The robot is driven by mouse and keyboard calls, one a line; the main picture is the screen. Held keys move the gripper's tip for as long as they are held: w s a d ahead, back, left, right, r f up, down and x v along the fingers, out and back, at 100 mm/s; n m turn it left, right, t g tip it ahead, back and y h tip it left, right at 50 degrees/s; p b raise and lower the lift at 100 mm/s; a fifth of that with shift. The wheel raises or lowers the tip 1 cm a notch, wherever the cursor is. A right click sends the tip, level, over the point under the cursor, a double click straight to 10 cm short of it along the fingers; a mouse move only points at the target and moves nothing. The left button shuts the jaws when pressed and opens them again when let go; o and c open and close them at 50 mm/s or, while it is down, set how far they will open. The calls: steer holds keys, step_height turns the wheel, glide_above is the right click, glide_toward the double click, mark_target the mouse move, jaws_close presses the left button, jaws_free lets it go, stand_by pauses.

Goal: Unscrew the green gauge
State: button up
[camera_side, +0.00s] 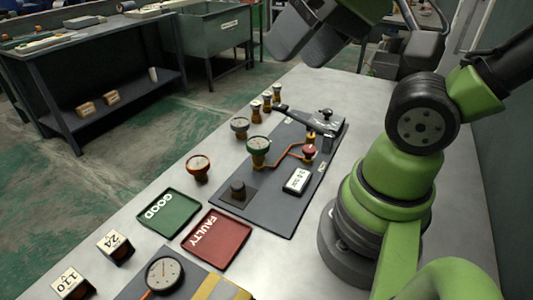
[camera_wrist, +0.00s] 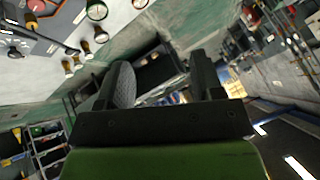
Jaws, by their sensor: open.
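A green-rimmed gauge (camera_side: 258,146) stands upright on the dark plate (camera_side: 266,212), at the end of a copper pipe (camera_side: 283,156).
A red gauge (camera_side: 198,165) stands left of the plate. A red knob (camera_side: 309,151) and a white display (camera_side: 297,181) are on the plate. Brass fittings (camera_side: 267,100) stand behind. A green GOOD tray (camera_side: 168,212), a red FAULTY tray (camera_side: 217,238) and numbered blocks (camera_side: 116,247) lie in front.

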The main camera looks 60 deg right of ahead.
stand_by(0.8)
steer(key=o, duration=0.4)
steer(key=shift+w, duration=0.1)
steer(key=m+g+h, duration=0.2)
steer(key=g, duration=0.5)
glide_above(258, 142)
step_height(258, 142, down, 16)
steer(key=shift+a+r, duration=0.15)
steer(key=shift+r, duration=0.05)
steer(key=shift+f, duration=4.9)
steer(key=c, duration=0.9)
